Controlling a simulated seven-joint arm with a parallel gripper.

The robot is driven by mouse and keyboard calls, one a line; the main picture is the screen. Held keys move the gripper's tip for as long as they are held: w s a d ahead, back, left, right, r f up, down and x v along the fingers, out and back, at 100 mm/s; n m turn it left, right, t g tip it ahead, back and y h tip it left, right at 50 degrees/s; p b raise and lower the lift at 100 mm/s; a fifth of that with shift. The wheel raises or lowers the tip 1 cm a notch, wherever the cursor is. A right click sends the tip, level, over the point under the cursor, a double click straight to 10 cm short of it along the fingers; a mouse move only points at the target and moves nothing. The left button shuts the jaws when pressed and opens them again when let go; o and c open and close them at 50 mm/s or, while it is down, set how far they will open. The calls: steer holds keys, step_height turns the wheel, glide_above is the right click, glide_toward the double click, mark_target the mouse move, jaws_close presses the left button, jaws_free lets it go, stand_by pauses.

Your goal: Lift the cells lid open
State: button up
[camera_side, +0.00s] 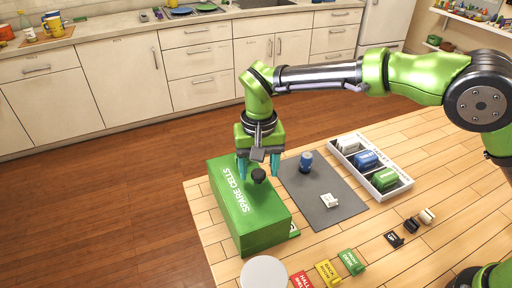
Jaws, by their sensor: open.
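The green box (241,216) marked "SPARE CELLS" stands at the left edge of the wooden table. Its lid (228,189) looks closed and has a dark round knob (258,175) on top. My gripper (258,170) points down over the box with its teal fingers apart, one on each side of the knob. I cannot tell whether the fingers touch the knob. The inside of the box is hidden.
A grey mat (318,212) beside the box holds a blue cylinder (306,161) and a small white part (329,200). A white tray (404,184) with white, blue and green blocks lies behind. Red, yellow and green tags (327,272) and a pale disc (264,273) lie in front.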

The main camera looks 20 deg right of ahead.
jaws_close()
steer(key=shift+a+r, duration=0.3)
stand_by(0.3)
